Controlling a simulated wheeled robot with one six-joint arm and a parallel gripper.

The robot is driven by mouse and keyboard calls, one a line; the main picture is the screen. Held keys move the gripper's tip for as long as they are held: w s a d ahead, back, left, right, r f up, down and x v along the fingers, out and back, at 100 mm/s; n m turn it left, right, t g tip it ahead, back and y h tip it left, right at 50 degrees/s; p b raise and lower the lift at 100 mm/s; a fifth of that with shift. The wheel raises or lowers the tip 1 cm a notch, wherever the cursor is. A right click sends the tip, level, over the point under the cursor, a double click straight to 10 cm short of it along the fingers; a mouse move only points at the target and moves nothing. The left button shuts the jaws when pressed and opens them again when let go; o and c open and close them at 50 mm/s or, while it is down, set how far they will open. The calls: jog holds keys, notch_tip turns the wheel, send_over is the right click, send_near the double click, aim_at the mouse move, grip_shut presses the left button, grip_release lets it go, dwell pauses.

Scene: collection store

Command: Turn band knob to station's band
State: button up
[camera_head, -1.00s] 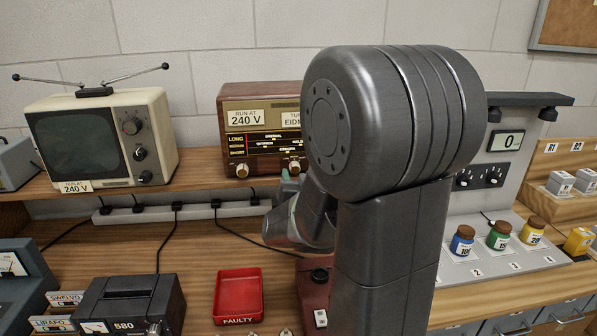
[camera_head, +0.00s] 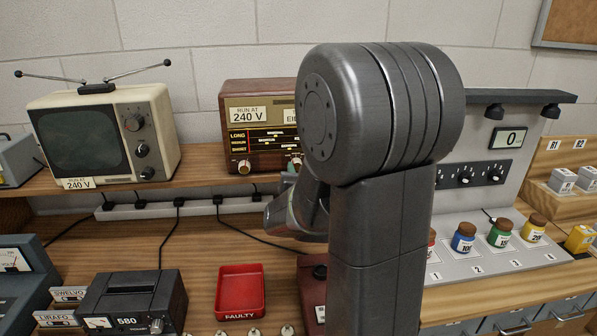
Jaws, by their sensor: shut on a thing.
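The brown wooden radio (camera_head: 262,97) stands on the shelf at the back. Its dark dial (camera_head: 263,140) has the band names LONG, MEDIUM and SHORT on the left side, with yellow station marks. A pale knob (camera_head: 242,167) sits below the dial at left. A second knob (camera_head: 296,163) sits to its right, beside my arm. My gripper (camera_head: 289,179) shows only in part, close to this second knob, and is shut on a radio knob. My arm hides the fingers' contact and the radio's right part, including most of a second label.
A cream television (camera_head: 105,135) stands left of the radio. A power strip (camera_head: 160,210) with cables runs below the shelf. A red FAULTY tray (camera_head: 239,292) and a dark 580 meter (camera_head: 130,303) sit on the bench. Several jars (camera_head: 463,238) stand at right.

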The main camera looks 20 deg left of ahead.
jog(key=shift+f+b, duration=0.15)
jog(key=shift+b, duration=0.45)
jog(key=m+b, duration=0.3)
jog(key=b, duration=0.2)
jog(key=shift+f, duration=0.2)
jog(key=m+b, duration=0.4)
jog(key=b, duration=0.1)
jog(key=shift+r+m+b, duration=0.1)
jog(key=shift+m+b, duration=0.2)
jog(key=shift+m, duration=0.1)
jog(key=m+b, duration=0.4)
jog(key=m, duration=0.1)
jog(key=shift+r+m+t, duration=0.1)
jog(key=shift+m+t, duration=0.2)
jog(key=shift+r+m+b, duration=0.1)
jog(key=shift+m+b, duration=0.75)
jog(key=shift+m, duration=1.55)
jog(key=shift+h, duration=0.3)
jog(key=o, duration=1)
